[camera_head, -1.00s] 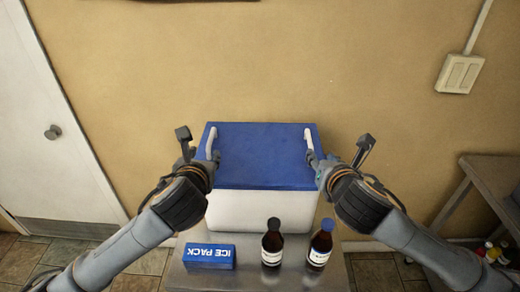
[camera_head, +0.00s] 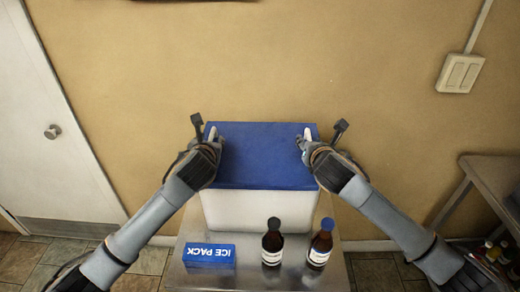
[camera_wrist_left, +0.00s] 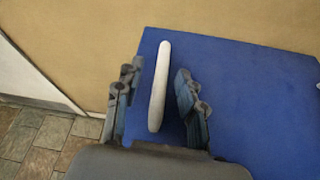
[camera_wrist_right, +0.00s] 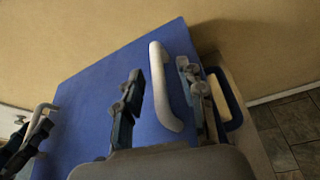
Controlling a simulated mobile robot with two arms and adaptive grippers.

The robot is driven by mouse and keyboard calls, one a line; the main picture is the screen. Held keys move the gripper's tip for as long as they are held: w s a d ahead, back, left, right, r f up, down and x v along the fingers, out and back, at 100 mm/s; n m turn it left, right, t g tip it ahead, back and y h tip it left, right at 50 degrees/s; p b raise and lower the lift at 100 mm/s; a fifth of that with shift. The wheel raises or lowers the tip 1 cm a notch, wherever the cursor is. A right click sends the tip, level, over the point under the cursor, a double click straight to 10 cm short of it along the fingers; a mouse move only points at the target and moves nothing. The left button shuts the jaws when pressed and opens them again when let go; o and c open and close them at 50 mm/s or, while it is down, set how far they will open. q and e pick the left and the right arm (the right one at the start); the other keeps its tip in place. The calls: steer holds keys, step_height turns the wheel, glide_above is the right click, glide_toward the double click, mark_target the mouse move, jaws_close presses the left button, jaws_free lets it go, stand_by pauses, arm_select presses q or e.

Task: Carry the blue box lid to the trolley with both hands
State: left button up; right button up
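The blue lid (camera_head: 262,158) lies on top of a white box (camera_head: 260,210) on a metal trolley-like surface. It has a pale bar handle near its left side (camera_wrist_left: 159,85) and another near its right side (camera_wrist_right: 164,85). My left gripper (camera_head: 213,138) is at the left handle; in the left wrist view its fingers (camera_wrist_left: 158,90) stand open on either side of the bar. My right gripper (camera_head: 309,142) is at the right handle; in the right wrist view its fingers (camera_wrist_right: 160,85) stand open on either side of that bar. Gaps show beside both bars.
A blue ice pack (camera_head: 209,255) and two dark bottles (camera_head: 272,243) (camera_head: 320,243) stand in front of the box on the metal top (camera_head: 245,280). A wall is close behind. A metal table (camera_head: 490,180) stands at the right, a white door (camera_head: 50,130) at the left.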

arm_select(q)
jaws_close()
arm_select(e)
jaws_close()
arm_select(q)
steer(key=shift+r, duration=0.2)
arm_select(e)
steer(key=shift+r, duration=0.2)
